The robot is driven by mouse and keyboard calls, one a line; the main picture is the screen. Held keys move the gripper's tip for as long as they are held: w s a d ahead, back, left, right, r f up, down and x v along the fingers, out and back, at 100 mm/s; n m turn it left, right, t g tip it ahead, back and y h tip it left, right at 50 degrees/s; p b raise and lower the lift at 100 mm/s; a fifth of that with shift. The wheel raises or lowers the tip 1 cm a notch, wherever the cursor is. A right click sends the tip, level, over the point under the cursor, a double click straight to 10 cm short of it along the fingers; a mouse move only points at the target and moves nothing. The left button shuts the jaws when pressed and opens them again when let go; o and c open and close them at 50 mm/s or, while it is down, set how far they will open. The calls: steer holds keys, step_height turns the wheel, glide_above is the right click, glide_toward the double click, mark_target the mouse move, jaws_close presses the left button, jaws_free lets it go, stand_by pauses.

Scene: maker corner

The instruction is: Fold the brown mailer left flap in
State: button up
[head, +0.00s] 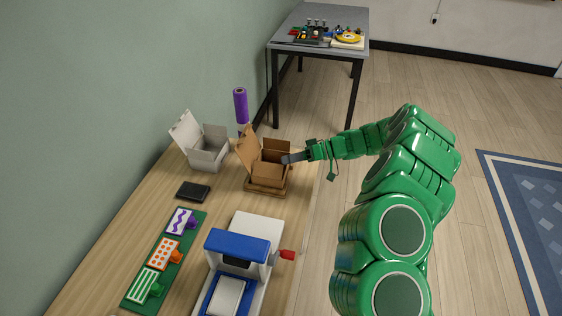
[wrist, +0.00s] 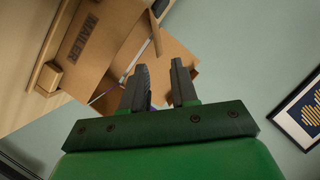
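The brown mailer (head: 269,171) is an open cardboard box on a wooden base near the table's right edge. Its lid stands up at the left and smaller flaps stand up around the opening. In the wrist view the mailer (wrist: 96,38) shows a printed "MAILER" label and fills the upper left. My gripper (head: 287,159) is at the mailer's right side, close to a raised flap. In the wrist view my gripper (wrist: 160,76) has its two fingers apart, with cardboard visible behind and between them. I cannot tell whether a finger touches the cardboard.
A white open box (head: 208,152) stands left of the mailer. A purple roll (head: 241,106) stands behind. A black pad (head: 193,191), a green board with patterned cards (head: 136,291) and a blue-and-white press (head: 240,246) with a red handle are nearer. A grey table (head: 300,46) stands farther back.

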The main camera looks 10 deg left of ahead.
mark_target(268, 170)
steer(key=shift+d, duration=0.15)
steer(key=shift+x, duration=3.15)
steer(key=shift+w, duration=0.1)
jaws_close()
